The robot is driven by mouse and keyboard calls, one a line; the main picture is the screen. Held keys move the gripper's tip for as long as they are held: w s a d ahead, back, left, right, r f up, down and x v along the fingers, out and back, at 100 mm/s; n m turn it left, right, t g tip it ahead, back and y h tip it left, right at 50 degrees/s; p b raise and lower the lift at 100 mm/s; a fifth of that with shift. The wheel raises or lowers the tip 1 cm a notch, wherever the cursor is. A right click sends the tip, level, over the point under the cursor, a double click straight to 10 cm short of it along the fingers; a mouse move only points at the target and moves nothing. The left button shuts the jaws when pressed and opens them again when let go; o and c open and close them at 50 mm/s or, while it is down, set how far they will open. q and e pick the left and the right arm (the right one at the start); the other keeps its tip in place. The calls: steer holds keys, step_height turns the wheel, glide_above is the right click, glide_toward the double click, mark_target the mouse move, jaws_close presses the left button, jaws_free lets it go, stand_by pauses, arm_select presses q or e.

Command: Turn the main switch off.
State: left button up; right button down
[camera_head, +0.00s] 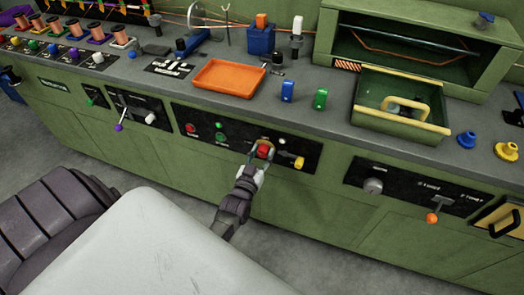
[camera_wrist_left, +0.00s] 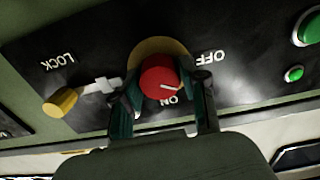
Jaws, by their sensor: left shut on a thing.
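The main switch is a red knob (camera_head: 264,150) on a yellow round plate in the black middle panel. It also shows in the left wrist view (camera_wrist_left: 158,75), with the words OFF and ON printed beside it. A white line on the knob points to the right and slightly down in that view, between the two words. My left gripper (camera_head: 260,157) is shut on the knob, one finger on each side of it, as the left wrist view (camera_wrist_left: 166,92) shows. My right gripper is not in view.
A yellow-tipped lever (camera_wrist_left: 62,102) marked LOCK sits close beside the switch. Green buttons (camera_head: 221,137) and a red button (camera_head: 191,128) are on the same panel.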

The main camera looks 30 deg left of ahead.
arm_select(q)
steer(key=n, duration=0.2)
steer(key=shift+n, duration=2.1)
steer(key=o, duration=1.1)
steer(key=shift+w, duration=0.1)
steer(key=shift+o, duration=0.2)
